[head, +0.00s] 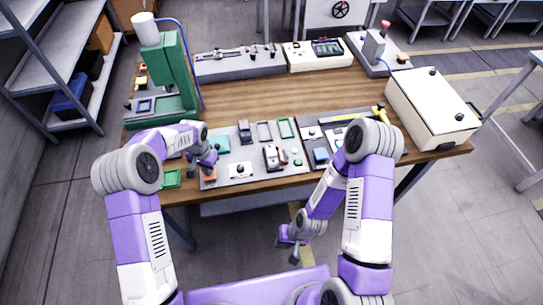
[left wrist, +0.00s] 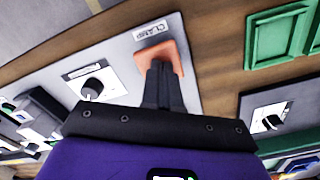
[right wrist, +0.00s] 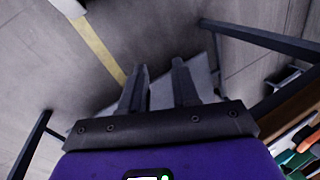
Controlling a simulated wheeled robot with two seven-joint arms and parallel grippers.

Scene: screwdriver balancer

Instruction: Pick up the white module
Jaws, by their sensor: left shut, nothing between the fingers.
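My left gripper (head: 204,172) is at the front left of the workbench. In the left wrist view its fingers (left wrist: 162,75) are together, with their tips at an orange pad (left wrist: 166,52) beside a "CLAMP" label; whether they touch it is unclear. A white and dark block (head: 273,157), which may be the white module, sits on the grey panel to the right of that gripper. White and black parts (left wrist: 35,112) also show at the left of the left wrist view. My right gripper (head: 291,249) hangs low before the bench. Its fingers (right wrist: 159,80) are apart and empty.
A green press (head: 172,75) stands at the back left of the wooden bench (head: 240,98). A large cream box (head: 432,105) stands at the right end. Black knobs (head: 240,169), green frames (head: 286,128) and a yellow-handled tool (head: 378,114) lie between.

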